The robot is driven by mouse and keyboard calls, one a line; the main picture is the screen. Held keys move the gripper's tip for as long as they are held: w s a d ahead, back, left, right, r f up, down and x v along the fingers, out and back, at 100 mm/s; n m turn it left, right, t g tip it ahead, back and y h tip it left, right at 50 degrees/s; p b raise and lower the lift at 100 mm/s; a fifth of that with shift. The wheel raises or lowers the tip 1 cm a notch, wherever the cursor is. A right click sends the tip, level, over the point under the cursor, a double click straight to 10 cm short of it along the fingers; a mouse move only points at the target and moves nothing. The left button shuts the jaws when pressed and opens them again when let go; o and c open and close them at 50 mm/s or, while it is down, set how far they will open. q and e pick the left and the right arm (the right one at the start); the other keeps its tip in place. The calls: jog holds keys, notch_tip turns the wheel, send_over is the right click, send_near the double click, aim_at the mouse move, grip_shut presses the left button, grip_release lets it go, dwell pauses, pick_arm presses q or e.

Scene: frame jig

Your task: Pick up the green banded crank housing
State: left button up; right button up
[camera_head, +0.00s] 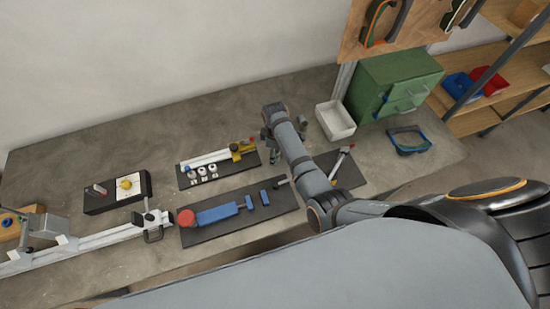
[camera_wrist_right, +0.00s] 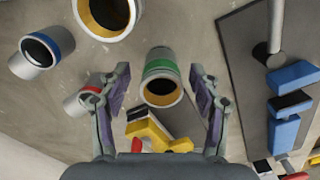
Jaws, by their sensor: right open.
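The green banded crank housing (camera_wrist_right: 160,68) is a grey hollow cylinder with a green band and an amber rim around its dark opening. In the right wrist view it lies between and a little beyond the spread fingers, with gaps on both sides. My right gripper (camera_wrist_right: 159,80) is open and empty. In the head view my right gripper (camera_head: 270,138) is above the back middle of the bench, and a small green-banded piece (camera_head: 275,157) shows just below it. My left gripper is out of view.
A blue banded housing (camera_wrist_right: 38,50), a larger amber-rimmed housing (camera_wrist_right: 107,14) and a red banded one (camera_wrist_right: 78,100) are close by in the wrist view. Dark mats with tools (camera_head: 222,238), a white bin (camera_head: 335,118) and a green cabinet (camera_head: 372,75) are on the bench.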

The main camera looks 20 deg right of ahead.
jog(key=shift+s+r, duration=0.1)
jog(key=shift+r, duration=0.1)
jog(key=c, duration=1.3)
jog(key=shift+c, duration=0.2)
